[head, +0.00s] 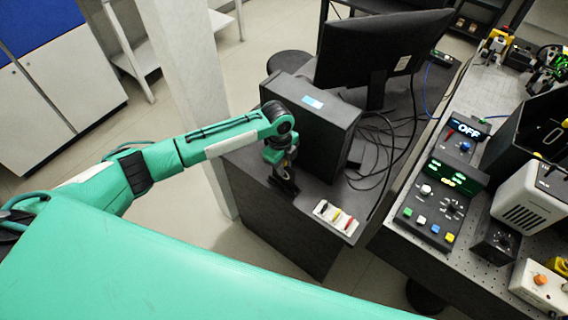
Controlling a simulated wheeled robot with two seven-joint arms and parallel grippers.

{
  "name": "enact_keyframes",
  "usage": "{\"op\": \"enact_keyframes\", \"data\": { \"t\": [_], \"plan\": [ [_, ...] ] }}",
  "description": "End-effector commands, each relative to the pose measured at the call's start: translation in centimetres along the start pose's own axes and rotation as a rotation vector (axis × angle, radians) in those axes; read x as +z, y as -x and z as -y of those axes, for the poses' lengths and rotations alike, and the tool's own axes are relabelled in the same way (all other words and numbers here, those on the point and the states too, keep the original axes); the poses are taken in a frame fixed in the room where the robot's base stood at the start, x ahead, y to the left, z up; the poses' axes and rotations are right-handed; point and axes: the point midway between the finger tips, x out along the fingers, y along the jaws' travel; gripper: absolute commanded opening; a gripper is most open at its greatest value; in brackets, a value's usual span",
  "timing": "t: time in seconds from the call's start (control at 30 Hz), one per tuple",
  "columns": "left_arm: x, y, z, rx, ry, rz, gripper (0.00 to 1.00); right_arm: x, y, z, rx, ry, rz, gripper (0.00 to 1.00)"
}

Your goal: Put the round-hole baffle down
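My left arm reaches in from the left, and my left gripper (284,182) points down over the front part of the black desk, in front of the dark computer case. A dark shape shows at its fingertips, and I cannot tell whether it is the fingers alone or a held part. I cannot make out the round-hole baffle for certain. A small white tray (351,233) with red, yellow and dark pieces lies on the desk, to the right of the gripper and apart from it. My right gripper is not in view.
The computer case (318,120) stands close behind the gripper. A monitor (383,48) and loose black cables (380,145) are behind and to the right. A perforated optical bench (420,262) with a control box (440,205) is at the right. A white pillar (185,70) stands left of the desk.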

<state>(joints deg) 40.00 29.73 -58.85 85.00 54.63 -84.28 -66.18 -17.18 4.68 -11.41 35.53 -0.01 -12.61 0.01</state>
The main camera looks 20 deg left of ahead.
Motion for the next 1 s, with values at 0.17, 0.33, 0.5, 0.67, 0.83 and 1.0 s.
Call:
{"op": "enact_keyframes", "data": {
  "t": [0.17,0.33,0.5,0.67,0.83,1.0],
  "plan": [
    [0.0,0.0,0.0,0.000,0.000,0.000,0.39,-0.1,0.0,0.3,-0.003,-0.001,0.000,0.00],
    [0.0,0.1,0.0,0.000,0.000,0.000,0.39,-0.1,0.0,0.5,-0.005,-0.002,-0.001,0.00],
    [0.0,1.4,0.1,-0.003,-0.001,-0.001,0.39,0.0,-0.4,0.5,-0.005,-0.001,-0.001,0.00],
    [0.0,4.5,0.1,-0.005,-0.001,0.000,0.39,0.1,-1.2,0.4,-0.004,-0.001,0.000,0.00],
    [0.0,8.2,0.1,-0.003,0.000,0.001,0.39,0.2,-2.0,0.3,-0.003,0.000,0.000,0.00],
    [0.0,10.9,0.1,-0.001,0.000,0.000,0.39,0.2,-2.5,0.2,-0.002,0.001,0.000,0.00]
  ]
}}
